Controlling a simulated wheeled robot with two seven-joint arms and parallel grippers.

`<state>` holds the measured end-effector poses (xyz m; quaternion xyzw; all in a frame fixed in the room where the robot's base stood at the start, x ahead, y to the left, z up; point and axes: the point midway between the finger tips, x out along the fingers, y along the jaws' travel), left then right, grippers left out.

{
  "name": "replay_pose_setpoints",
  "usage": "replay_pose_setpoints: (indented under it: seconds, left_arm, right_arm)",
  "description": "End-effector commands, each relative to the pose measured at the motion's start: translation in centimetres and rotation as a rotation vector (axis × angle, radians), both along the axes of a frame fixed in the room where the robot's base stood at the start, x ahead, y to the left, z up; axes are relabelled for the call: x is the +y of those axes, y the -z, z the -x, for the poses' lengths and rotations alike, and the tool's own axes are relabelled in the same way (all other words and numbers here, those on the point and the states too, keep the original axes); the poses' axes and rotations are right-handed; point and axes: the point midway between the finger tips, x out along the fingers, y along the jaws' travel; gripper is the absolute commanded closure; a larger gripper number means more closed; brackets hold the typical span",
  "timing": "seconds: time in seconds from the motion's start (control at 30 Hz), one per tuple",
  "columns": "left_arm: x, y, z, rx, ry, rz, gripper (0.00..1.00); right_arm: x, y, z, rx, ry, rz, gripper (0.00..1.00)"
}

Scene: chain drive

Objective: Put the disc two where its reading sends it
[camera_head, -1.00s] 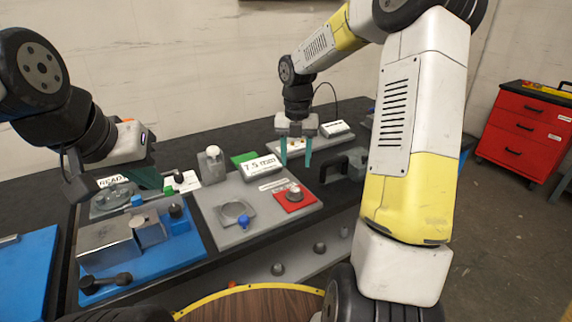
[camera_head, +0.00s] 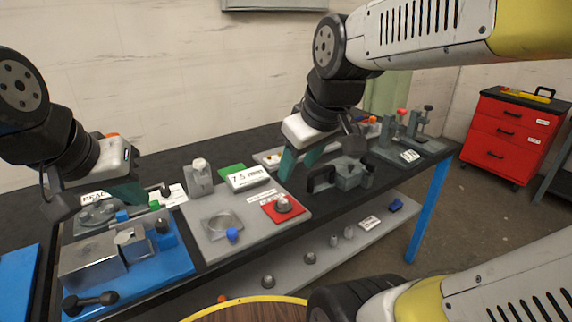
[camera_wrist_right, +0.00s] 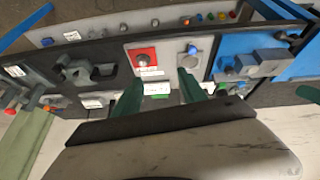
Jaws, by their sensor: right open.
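A small grey knobbed piece (camera_head: 283,203) stands on the red square (camera_head: 270,213) of a grey board; it also shows in the right wrist view (camera_wrist_right: 143,60). I cannot tell whether it is disc two. A round ring seat (camera_head: 222,222) lies left of it on the board. A display (camera_head: 248,178) behind them appears to read 7.5 mm. My right gripper (camera_head: 301,161) is open, with its teal fingers apart behind the red square; its fingers also show in the right wrist view (camera_wrist_right: 160,92). My left gripper (camera_head: 100,195) hangs over the left fixture; its jaw gap is unclear.
A blue base with grey blocks (camera_head: 95,262) stands at the front left. A dark handled fixture (camera_head: 350,175) and a grey clamp stand (camera_head: 405,135) are to the right. Several knobbed pieces sit on the lower shelf (camera_head: 330,245). A red drawer cabinet (camera_head: 518,135) stands beyond.

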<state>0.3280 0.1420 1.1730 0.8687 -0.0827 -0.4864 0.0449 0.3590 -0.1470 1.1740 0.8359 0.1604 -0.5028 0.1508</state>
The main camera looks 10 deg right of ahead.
Motion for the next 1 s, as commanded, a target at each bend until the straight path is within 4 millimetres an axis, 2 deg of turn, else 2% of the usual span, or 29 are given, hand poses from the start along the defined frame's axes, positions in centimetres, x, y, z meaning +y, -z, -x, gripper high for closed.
replay_pose_setpoints:
  seconds: [0.1,0.27,1.0]
  left_arm:
    - [0.0,0.0,0.0,0.000,0.000,0.000,1.00]
    - [0.0,0.0,0.0,0.000,0.000,0.000,1.00]
    - [0.0,0.0,0.0,0.000,0.000,0.000,1.00]
  right_arm:
    - [0.3,0.0,2.0,-0.022,0.198,-0.155,0.51]
    - [0.5,0.1,3.0,-0.022,0.324,-0.259,0.51]
    - [0.5,0.1,3.1,-0.021,0.336,-0.267,0.51]
